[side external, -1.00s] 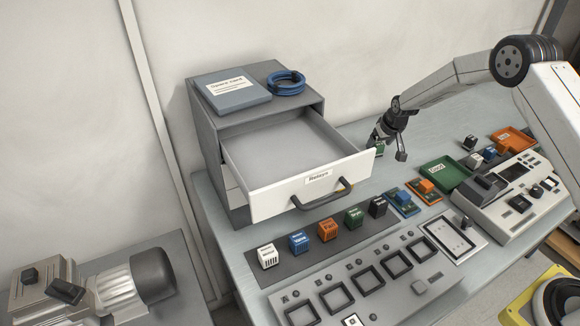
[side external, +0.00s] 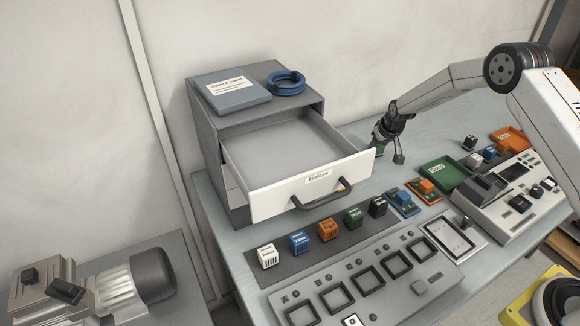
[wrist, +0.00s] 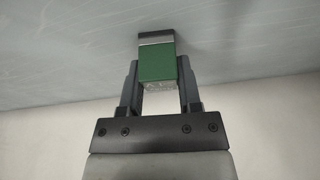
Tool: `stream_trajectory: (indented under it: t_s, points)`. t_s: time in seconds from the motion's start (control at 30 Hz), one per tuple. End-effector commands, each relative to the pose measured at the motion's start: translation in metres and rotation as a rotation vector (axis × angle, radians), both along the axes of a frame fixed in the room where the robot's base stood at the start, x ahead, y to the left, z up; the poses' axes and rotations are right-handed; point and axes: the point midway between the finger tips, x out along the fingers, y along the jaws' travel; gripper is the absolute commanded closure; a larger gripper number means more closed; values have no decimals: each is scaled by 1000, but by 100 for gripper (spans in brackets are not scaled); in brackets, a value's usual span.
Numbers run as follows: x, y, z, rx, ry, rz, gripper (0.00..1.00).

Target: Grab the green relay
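A green relay (wrist: 157,64) with a grey metal end sits between the two fingers of my gripper (wrist: 160,75) in the wrist view. The fingers lie close along both its sides and look shut on it. In the side view, my gripper (side external: 382,139) points down just right of the open drawer, with the green relay (side external: 379,150) small and dark at its tip. I cannot tell whether the relay touches the table. Another green block (side external: 354,216) sits in the row of labelled blocks on the dark strip.
The open drawer (side external: 270,197) of the grey cabinet (side external: 212,130) is close left of my gripper. A green tray (side external: 452,181), an orange tray (side external: 523,142) and a control unit (side external: 500,210) stand to the right. The panel with square frames (side external: 300,295) is in front.

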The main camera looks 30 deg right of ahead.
Motion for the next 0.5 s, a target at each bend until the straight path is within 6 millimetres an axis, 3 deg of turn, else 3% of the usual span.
stream_trajectory:
  t_s: [0.5]
  points:
    - [0, 0, 5, 0, -1, 0, 100]
